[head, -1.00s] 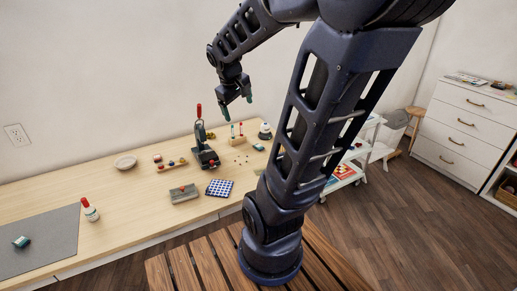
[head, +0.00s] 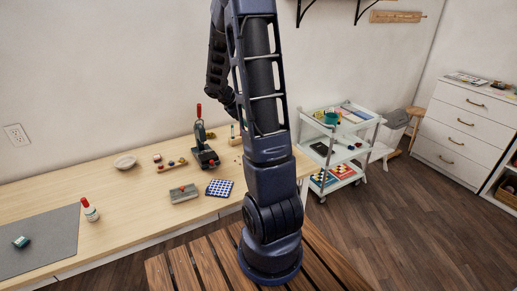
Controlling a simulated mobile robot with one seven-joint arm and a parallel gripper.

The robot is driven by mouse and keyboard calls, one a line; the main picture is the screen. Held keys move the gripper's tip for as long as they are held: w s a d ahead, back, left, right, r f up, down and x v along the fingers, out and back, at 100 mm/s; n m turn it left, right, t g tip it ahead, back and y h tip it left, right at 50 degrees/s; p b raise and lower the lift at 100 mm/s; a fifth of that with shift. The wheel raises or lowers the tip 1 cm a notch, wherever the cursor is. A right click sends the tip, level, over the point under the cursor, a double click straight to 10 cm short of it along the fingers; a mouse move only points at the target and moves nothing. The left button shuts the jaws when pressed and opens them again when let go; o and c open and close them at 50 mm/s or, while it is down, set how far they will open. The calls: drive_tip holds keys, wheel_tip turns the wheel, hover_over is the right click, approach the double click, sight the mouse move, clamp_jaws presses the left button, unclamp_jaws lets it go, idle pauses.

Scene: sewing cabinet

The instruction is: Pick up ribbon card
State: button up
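I cannot tell for sure which thing is the ribbon card. A small teal and white item (head: 21,241) lies on the grey mat at the far left of the table and is too small to make out. Several flat coloured items (head: 352,113) lie on the top shelf of the white trolley. Red and teal patterned flat pieces (head: 324,178) lie on its bottom shelf. My forearm comes down behind my upper arm, over the right part of the table. My gripper is hidden behind my own arm, so its fingers do not show.
The wooden table (head: 125,197) carries a grey mat (head: 45,240), a red-capped bottle (head: 90,210), a round dish (head: 125,162), a dark press (head: 204,145), a grey tray (head: 183,193) and a blue checked piece (head: 219,188). The white trolley (head: 377,120) stands right of the table. A white drawer cabinet (head: 465,125) stands farther right.

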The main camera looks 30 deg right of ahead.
drive_tip(key=shift+w+d+f+n+h, duration=0.2)
drive_tip(key=shift+w+d+f+n, duration=1.45)
drive_tip(key=shift+f, duration=2.8)
drive_tip(key=shift+w+d+f+n+h, duration=0.2)
drive_tip(key=shift+w+d+f+n, duration=0.8)
drive_tip(key=shift+w+d+f, duration=2.4)
drive_tip(key=shift+w+d+f+n+h, duration=0.25)
drive_tip(key=shift+d+f+n, duration=1.05)
drive_tip(key=shift+f, duration=4.25)
drive_tip(key=c, duration=1.1)
